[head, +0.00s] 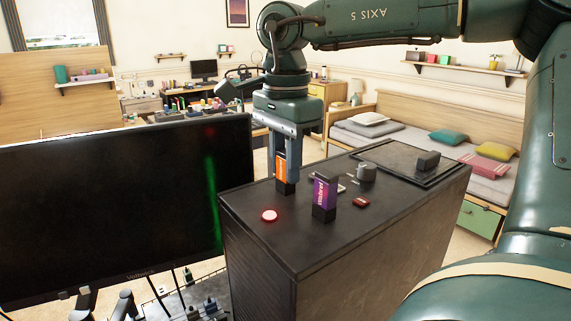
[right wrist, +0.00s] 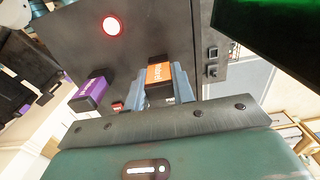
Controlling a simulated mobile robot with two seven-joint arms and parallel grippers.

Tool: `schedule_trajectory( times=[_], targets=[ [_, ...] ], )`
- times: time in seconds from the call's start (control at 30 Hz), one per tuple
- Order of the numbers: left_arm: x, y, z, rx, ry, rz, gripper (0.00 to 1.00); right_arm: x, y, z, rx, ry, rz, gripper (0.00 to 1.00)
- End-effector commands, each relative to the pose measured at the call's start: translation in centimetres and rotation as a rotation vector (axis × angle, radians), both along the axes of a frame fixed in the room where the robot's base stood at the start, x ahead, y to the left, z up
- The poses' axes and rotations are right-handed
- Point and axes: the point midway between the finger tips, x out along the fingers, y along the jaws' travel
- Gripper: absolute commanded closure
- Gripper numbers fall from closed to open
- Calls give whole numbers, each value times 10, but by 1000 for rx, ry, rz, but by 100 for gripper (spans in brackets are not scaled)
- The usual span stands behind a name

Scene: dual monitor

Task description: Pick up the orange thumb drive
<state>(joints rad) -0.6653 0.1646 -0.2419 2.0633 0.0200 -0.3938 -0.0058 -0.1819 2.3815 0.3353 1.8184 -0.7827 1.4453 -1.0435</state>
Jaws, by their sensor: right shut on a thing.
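The orange thumb drive (head: 281,168), orange with a black lower end, stands upright between the fingers of my right gripper (head: 284,160). It is at the left part of the dark cabinet top, and I cannot tell whether it touches the surface. In the right wrist view the drive (right wrist: 158,75) sits between the two grey fingers (right wrist: 166,85), which are shut on it. A purple thumb drive (head: 324,197) stands upright just to the right and nearer; it also shows in the right wrist view (right wrist: 90,92). My left gripper is not in view.
The dark cabinet (head: 340,240) also bears a glowing red-white button (head: 269,215), a small red item (head: 361,202), a grey cylinder (head: 367,172) and a black tray-like panel (head: 400,160). A large monitor (head: 120,205) stands close at left. The cabinet's front right top is clear.

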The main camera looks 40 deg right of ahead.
Motion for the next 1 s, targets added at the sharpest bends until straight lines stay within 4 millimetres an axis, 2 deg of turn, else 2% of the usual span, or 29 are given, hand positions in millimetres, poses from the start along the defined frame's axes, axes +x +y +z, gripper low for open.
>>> schedule_trajectory(
  times=[0.17, 0.37, 0.8, 1.0],
  targets=[
    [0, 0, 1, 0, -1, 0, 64, 0, 0, 6, -1, -1, 0, 98],
    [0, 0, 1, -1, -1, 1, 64, 1, 0, 32, 0, -4, -2, 98],
    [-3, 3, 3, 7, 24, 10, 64, 1, 0, 145, -1, -2, -1, 98],
    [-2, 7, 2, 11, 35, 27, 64, 0, 1, 173, 0, -1, 1, 98]
  ],
)
